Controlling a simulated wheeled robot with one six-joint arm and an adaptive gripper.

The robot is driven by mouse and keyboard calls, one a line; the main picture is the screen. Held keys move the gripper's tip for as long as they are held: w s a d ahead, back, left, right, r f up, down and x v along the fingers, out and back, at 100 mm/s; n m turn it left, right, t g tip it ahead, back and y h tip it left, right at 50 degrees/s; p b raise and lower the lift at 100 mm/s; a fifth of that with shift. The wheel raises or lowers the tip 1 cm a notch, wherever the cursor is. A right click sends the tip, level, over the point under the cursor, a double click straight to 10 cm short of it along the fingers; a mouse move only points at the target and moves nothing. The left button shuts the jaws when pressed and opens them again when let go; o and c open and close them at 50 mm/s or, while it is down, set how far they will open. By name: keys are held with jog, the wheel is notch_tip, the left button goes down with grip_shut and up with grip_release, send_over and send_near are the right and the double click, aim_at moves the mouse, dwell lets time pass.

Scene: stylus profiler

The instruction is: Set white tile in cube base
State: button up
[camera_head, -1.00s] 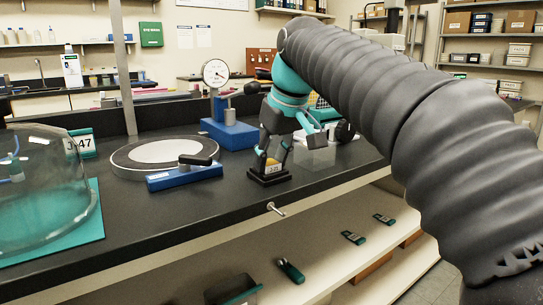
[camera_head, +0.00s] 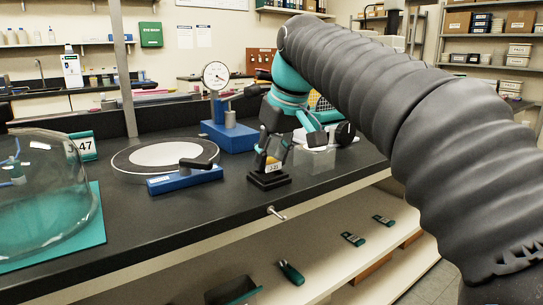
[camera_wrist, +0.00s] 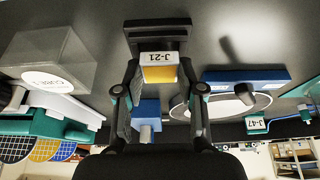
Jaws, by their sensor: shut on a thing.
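A small white-and-yellow piece marked J-21 (camera_wrist: 158,66) is at a black stand (camera_wrist: 157,32), near the bench's front edge. The stand also shows in the head view (camera_head: 269,181). My gripper (camera_wrist: 159,78) points down over it, its two fingers on either side of the piece and shut on it. I cannot tell whether the piece is clear of the stand. No separate white tile can be made out. A clear cube (camera_head: 314,162) stands on the bench right of the stand; in the wrist view the cube (camera_wrist: 50,62) has a white disc with lettering.
Left of the stand are a blue block with a black handle (camera_head: 184,179) and a round plate (camera_head: 122,166). A dial gauge on a blue base (camera_head: 230,134) is behind. A glass dome (camera_head: 45,195) is far left. Clear bench lies in front of the blue block.

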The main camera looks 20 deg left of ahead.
grip_shut()
jog(key=shift+f, duration=0.6)
dwell(1.0)
jog(key=shift+r, duration=0.1)
jog(key=shift+r, duration=0.55)
jog(key=shift+c, duration=0.5)
grip_release()
grip_shut()
